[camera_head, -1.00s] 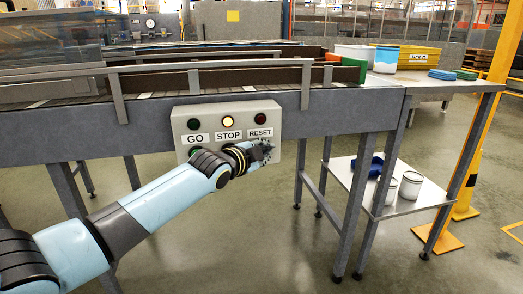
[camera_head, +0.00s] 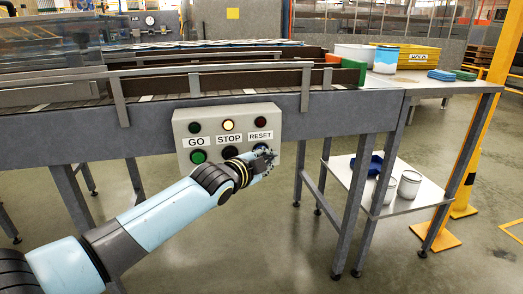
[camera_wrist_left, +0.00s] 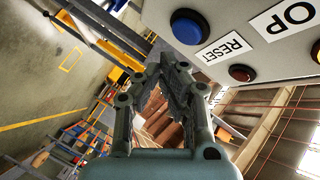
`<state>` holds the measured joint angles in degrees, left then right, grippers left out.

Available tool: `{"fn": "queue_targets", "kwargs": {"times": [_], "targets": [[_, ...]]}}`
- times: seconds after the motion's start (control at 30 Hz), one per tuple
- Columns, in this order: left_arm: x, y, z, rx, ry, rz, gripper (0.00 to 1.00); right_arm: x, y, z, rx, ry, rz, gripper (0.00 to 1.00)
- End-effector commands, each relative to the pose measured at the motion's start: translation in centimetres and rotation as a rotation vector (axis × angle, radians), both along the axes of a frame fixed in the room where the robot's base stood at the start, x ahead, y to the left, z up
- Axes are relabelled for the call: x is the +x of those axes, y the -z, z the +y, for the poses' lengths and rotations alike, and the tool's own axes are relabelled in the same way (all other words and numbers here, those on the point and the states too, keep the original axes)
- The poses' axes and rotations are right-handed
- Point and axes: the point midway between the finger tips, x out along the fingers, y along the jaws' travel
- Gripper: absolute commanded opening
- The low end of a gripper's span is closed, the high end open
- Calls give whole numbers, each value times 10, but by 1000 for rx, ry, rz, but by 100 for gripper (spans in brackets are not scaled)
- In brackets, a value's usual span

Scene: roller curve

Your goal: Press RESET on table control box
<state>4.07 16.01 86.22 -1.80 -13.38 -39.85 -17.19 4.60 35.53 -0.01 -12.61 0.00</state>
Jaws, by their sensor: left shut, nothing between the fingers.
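The grey control box (camera_head: 215,112) hangs on the front of the conveyor frame. It bears GO, STOP and RESET labels (camera_head: 260,135). Below GO is a green button (camera_head: 198,156), and below STOP a black one (camera_head: 230,152). My left gripper (camera_head: 268,155) is shut and empty in front of the box, below the RESET label, and largely covers the button there. The left wrist view shows that blue button (camera_wrist_left: 188,26) beside the RESET label, just beyond my shut fingertips (camera_wrist_left: 177,62). I see no contact. My right gripper is not in view.
The middle lamp (camera_head: 228,124) glows yellow. The conveyor rail (camera_head: 200,66) runs above the box. To the right, a low shelf (camera_head: 400,203) holds a blue container (camera_head: 367,165) and white cans (camera_head: 409,184). A yellow post (camera_head: 480,140) stands beyond.

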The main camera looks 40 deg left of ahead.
Motion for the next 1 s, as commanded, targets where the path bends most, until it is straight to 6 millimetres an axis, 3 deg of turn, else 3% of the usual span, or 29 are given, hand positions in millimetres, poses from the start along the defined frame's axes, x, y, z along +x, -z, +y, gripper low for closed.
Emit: {"fn": "queue_targets", "kwargs": {"times": [0.1, 0.4, 1.0], "targets": [[-9, -3, -10, -2, 1, 1, 0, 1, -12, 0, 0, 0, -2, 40], [-24, -1, -28, -1, 0, 1, 0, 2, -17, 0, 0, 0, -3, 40], [-24, -1, -29, -1, 0, 0, 0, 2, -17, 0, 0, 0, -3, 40]]}}
